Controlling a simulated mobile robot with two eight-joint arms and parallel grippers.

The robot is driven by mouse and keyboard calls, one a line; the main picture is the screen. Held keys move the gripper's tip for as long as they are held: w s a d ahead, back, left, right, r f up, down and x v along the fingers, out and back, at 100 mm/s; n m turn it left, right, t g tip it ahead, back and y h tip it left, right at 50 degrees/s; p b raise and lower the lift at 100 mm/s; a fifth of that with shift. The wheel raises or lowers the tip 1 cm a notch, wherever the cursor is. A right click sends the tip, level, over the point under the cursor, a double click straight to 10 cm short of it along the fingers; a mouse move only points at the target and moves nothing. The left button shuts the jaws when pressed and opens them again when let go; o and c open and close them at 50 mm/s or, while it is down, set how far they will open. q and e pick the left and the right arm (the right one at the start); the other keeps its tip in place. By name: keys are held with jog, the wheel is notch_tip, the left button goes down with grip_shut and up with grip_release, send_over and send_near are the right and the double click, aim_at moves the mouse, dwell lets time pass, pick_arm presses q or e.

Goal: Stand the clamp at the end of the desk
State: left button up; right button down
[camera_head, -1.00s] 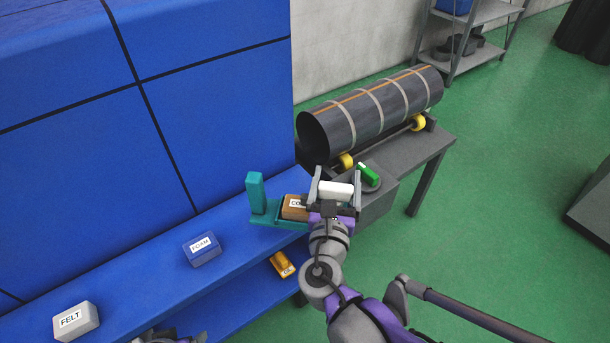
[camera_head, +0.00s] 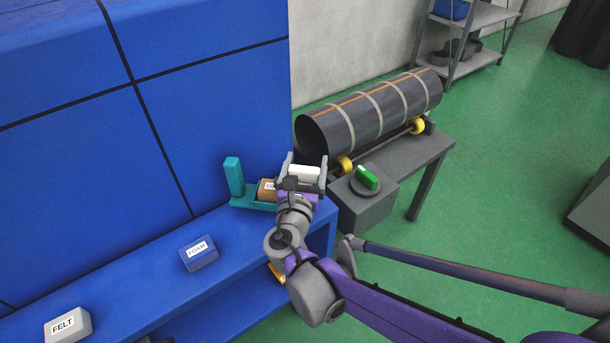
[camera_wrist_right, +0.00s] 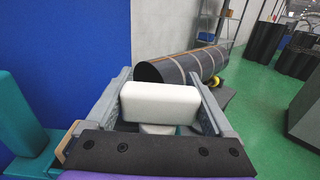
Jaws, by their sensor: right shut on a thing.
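The teal clamp (camera_head: 235,177) has an upright post at its left and a flat base, with a brown labelled block (camera_head: 267,190) on the base. It is at the right end of the blue desk (camera_head: 150,285), close to the blue wall; whether its base touches the desk top, I cannot tell. My right gripper (camera_head: 305,174) is shut on a white block (camera_wrist_right: 160,103), which seems to be the clamp's grip. The clamp's post also shows at the left of the right wrist view (camera_wrist_right: 18,120). My arm hides the right part of the base. My left gripper is not in view.
A blue FOAM block (camera_head: 199,255) and a white FELT block (camera_head: 68,325) lie on the desk.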

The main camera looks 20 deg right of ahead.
notch_tip(320, 180, down, 4)
jog(key=shift+r+b, duration=0.15)
jog(key=shift+b, duration=0.35)
jog(key=shift+w, duration=0.25)
jog(key=shift+f, duration=0.2)
jog(key=shift+f, duration=0.15)
grip_release()
